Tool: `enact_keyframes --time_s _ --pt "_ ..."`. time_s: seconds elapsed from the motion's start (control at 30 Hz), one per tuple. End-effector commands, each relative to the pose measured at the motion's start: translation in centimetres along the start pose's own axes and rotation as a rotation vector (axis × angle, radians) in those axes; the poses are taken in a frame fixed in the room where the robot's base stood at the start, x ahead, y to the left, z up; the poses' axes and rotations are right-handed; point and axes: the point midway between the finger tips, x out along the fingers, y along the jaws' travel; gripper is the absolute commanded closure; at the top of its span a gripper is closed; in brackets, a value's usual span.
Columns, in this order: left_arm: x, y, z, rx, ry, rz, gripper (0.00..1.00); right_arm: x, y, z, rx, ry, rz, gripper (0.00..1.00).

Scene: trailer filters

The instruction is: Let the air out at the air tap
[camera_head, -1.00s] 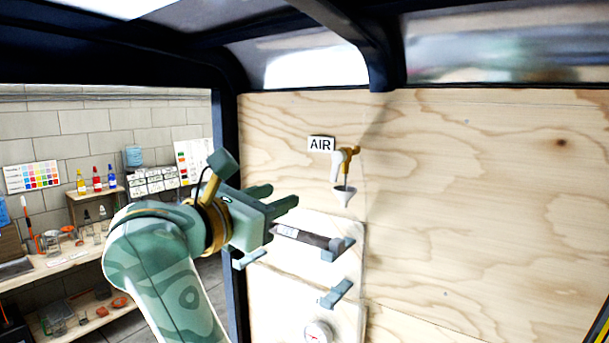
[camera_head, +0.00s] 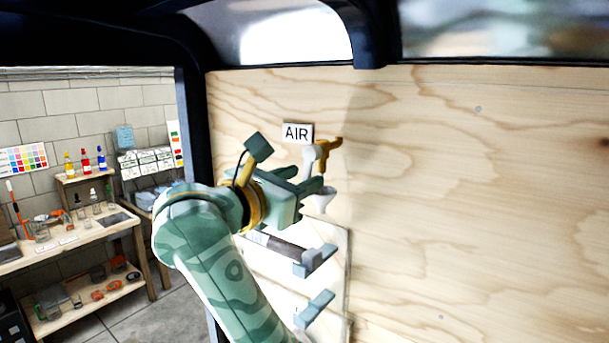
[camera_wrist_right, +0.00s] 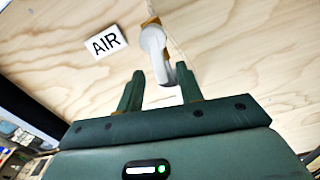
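The air tap (camera_head: 324,151) is on the plywood wall beside a white AIR sign (camera_head: 297,133). It has a brass body and a pale grey handle (camera_head: 308,160); a white funnel (camera_head: 322,201) hangs below. My right gripper (camera_head: 308,181) is open in front of the wall, with its fingers pointing toward the tap and partly overlapping the handle and funnel in the head view. In the right wrist view, the handle (camera_wrist_right: 154,45) shows beyond and between the two open fingers (camera_wrist_right: 159,88), with no clear contact. My left gripper is not in view.
Below the tap, a white panel (camera_head: 337,285) carries grey-blue brackets (camera_head: 317,260) and a dark cylinder (camera_head: 278,248), partly hidden by my arm. A dark frame post (camera_head: 193,130) stands left. Shelves with bottles (camera_head: 85,162) are farther left. The plywood on the right is clear.

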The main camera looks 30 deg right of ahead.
Motion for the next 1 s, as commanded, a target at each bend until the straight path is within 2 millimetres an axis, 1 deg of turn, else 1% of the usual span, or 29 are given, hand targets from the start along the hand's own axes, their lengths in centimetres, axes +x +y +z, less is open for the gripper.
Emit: enact_keyframes --time_s 0.17,0.2,0.3,0.53,0.67,0.87,1.0 --pt "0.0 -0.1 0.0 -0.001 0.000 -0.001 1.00 0.0 0.0 0.0 0.000 0.000 0.000 0.64" --pt "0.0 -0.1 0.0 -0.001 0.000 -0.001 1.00 0.0 0.0 0.0 0.000 0.000 0.000 0.75" --pt "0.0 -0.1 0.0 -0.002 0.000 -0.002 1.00 0.0 0.0 0.0 0.000 0.000 0.000 1.00" --pt "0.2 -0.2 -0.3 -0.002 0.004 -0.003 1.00 0.0 0.0 -0.1 0.006 0.000 0.000 1.00" --pt "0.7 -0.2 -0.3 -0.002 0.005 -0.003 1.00 0.0 0.1 -0.1 0.030 0.000 0.000 1.00" --pt "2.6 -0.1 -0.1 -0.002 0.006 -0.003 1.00 0.0 0.4 -0.4 0.127 0.000 0.000 1.00" --pt "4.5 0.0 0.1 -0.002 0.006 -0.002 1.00 0.0 0.8 -0.4 0.236 0.000 -0.001 1.00"
